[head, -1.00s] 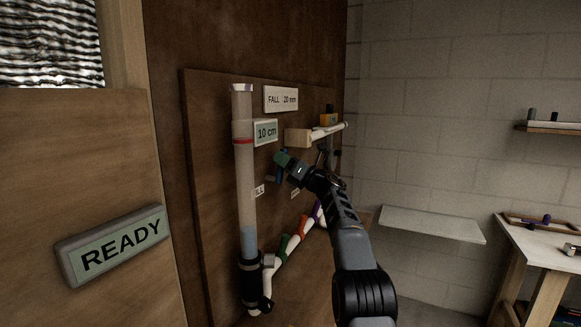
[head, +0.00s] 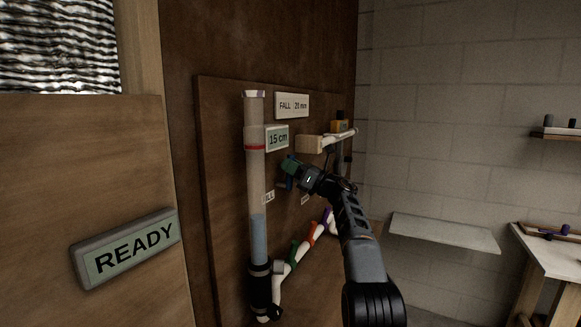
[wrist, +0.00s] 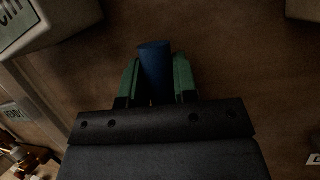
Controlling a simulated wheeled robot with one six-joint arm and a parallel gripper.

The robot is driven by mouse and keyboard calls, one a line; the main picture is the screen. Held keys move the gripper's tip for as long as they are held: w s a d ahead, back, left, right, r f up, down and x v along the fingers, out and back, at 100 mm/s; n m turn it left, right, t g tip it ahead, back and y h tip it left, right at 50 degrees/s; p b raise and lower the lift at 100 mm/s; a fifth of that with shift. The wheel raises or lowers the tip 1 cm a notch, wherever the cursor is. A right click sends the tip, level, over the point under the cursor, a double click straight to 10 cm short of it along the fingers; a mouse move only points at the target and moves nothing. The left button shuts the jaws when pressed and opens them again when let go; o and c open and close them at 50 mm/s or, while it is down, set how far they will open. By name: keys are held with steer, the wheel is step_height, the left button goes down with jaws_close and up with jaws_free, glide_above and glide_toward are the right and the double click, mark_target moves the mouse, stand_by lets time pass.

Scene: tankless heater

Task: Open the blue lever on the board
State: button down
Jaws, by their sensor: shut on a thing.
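The blue lever (wrist: 155,68) is between the two green fingers of my gripper (wrist: 157,80) in the wrist view. In the head view my gripper (head: 292,167) is at the board (head: 222,190), right of the clear tube, and is shut on the blue lever (head: 290,184). The lever's base and pivot are hidden. The clear tube (head: 257,180) holds blue-grey water in its lower part, below a red ring.
A display (head: 277,138) reads 15 cm, and a sign above it reads FALL 20 mm. A READY panel (head: 125,248) is at the left. Green, orange and purple handles sit on the white pipe (head: 298,252) below. A wooden block (head: 310,144) juts out above my gripper.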

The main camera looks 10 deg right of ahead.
steer(key=c, duration=0.9)
jaws_free()
steer(key=b+v, duration=0.6)
steer(key=v, duration=0.7)
steer(key=shift+s+d+f, duration=0.2)
steer(key=shift+s+d, duration=0.05)
